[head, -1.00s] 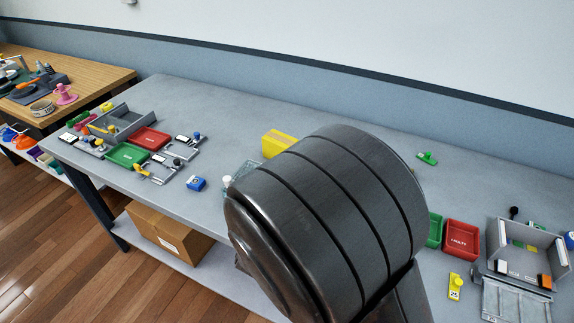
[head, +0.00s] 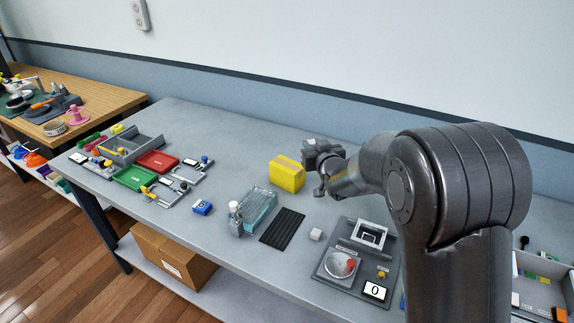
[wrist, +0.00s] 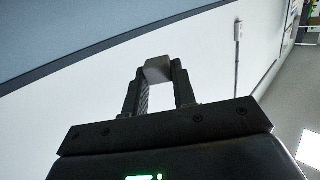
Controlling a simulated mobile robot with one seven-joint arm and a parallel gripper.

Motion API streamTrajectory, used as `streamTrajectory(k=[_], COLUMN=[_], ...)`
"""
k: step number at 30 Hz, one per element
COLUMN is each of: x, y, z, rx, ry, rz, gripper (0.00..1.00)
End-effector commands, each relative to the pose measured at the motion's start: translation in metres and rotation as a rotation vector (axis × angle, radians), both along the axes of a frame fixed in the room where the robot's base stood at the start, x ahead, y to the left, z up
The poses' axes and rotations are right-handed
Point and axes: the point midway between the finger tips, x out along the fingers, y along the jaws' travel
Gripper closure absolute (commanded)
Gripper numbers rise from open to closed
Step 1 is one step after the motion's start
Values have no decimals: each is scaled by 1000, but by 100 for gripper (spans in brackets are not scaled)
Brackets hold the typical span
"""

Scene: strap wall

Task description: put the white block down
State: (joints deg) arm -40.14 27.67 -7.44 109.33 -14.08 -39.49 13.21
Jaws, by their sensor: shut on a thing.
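A pale grey-white block (wrist: 158,68) sits between the two fingertips of my gripper (wrist: 160,80) in the wrist view, with the fingers closed on its sides. In the head view my gripper (head: 318,152) is raised over the table behind the scale panel and near a yellow box; the held block is too small to make out there.
The yellow box (head: 287,174) stands just left of my gripper. The black mat (head: 282,228), a clear container (head: 260,207) and a panel with a round dish (head: 338,265) are in front. The table's back left is clear.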

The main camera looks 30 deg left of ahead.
Motion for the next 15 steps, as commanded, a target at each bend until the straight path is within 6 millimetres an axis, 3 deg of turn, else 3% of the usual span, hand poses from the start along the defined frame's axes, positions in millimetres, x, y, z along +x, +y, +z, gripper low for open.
streamTrajectory(k=[3, 9, 15], x=[19, 32, 29], y=[-14, -24, 3], z=[4, 7, -10], rx=[0, -1, -2], ry=[0, 0, 2], rz=[24, 48, 58], gripper=[97, 97, 97])
